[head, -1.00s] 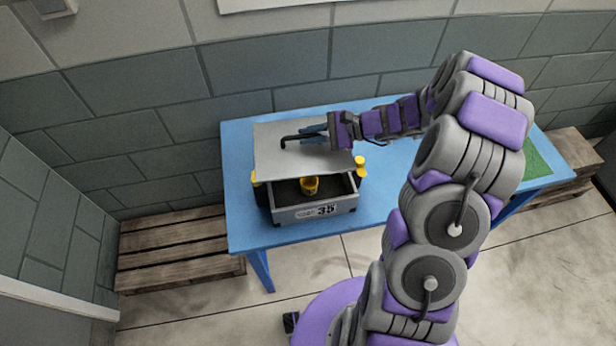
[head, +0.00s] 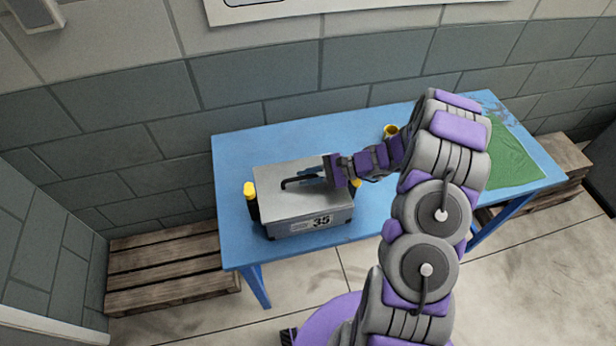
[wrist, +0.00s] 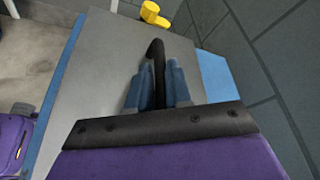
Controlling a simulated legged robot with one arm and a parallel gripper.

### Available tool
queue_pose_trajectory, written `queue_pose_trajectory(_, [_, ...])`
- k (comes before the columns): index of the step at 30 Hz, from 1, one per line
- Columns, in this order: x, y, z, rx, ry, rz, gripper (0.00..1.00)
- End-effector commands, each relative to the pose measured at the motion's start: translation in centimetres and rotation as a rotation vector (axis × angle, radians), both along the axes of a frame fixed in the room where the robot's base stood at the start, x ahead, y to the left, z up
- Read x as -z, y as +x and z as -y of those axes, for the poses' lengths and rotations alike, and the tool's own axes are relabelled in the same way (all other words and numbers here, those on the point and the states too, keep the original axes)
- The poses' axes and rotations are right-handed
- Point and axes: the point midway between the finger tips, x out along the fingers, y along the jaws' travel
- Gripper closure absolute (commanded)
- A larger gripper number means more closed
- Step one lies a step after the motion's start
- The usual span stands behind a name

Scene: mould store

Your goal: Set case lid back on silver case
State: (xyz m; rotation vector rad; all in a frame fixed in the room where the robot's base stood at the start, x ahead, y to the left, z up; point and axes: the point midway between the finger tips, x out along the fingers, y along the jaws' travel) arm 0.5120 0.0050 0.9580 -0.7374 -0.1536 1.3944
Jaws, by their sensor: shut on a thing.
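The silver case (head: 318,224), marked 35, stands on the blue table near its left end. The flat grey case lid (head: 280,205) lies over the top of the case and covers its opening; I see no clear gap at the front edge. The lid also fills much of the wrist view (wrist: 105,75). My gripper (head: 318,180) is shut on the lid's black handle (head: 290,184), which stands between the blue fingers (wrist: 158,85) in the wrist view. The lid's right rear edge is partly hidden by my arm.
Yellow-topped clamps stand at the case's left (head: 250,190) and right (head: 356,183) sides. A yellow cup-like thing (head: 390,131) is behind my arm. A green mat (head: 512,160) lies at the table's right. The table (head: 240,148) is clear behind the case.

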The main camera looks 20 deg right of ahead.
Motion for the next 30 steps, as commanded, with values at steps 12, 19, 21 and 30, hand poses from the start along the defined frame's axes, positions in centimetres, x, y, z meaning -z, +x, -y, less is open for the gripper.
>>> queue_pose_trajectory(12, [0.1, 0.0, -0.2, 0.0, -0.005, 0.0, 0.69])
queue_pose_trajectory(19, [0.1, 0.0, -0.2, 0.0, -0.004, 0.0, 0.56])
queue_pose_trajectory(21, [0.1, 0.0, 0.0, 0.0, -0.002, 0.0, 0.56])
queue_pose_trajectory(30, [-0.8, -0.4, 2.0, 0.004, -0.001, 0.0, 0.56])
